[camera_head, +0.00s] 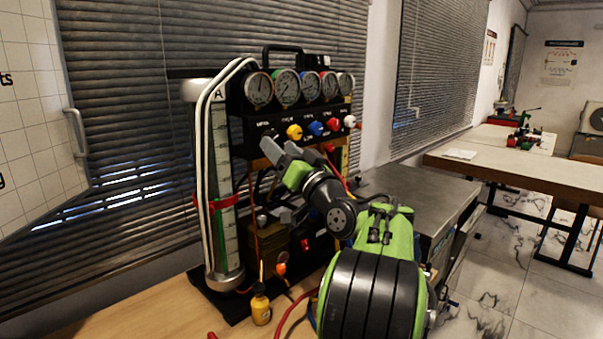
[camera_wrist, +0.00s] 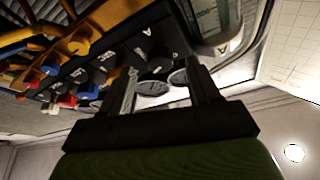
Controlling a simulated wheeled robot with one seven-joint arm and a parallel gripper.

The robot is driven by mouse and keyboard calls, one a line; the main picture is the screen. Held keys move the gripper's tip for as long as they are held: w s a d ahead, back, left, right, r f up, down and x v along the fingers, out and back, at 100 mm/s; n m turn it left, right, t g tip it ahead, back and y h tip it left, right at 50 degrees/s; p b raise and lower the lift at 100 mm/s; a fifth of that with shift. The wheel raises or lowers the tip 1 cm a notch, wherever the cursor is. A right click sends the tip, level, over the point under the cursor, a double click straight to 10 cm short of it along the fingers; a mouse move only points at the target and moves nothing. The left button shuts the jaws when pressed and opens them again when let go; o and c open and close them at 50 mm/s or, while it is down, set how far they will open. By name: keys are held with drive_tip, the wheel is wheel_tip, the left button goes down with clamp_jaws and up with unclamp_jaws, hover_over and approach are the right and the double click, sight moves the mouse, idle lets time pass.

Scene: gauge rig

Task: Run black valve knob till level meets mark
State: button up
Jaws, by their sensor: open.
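The black valve knob (camera_head: 271,134) is at the left end of the knob row on the gauge rig, partly hidden by my gripper. My gripper (camera_head: 277,149) is open, its fingers just below and in front of that knob, apparently empty. In the wrist view, the open fingers (camera_wrist: 165,82) point at the rig's dark panel, with dark round parts between and beyond them; I cannot tell whether they touch the knob. The tall clear cylinder (camera_head: 219,150) with a scale stands at the left. A red marker (camera_head: 205,203) crosses it below mid-height. The liquid level is too small to read surely.
Yellow (camera_head: 294,132), blue (camera_head: 316,128), red (camera_head: 333,125) and white (camera_head: 350,121) knobs sit close to the right. Several gauges (camera_head: 286,86) are above. A yellow bottle (camera_head: 261,304) and hoses are at the rig's foot. Blinds (camera_head: 120,100) hang behind.

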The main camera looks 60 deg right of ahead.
drive_tip(key=b+v, duration=0.1)
drive_tip(key=v, duration=1.1)
drive_tip(key=shift+s+f+b, duration=0.2)
drive_tip(key=shift+s+b, duration=0.05)
drive_tip(key=shift+b, duration=0.1)
drive_tip(key=shift+a, duration=0.1)
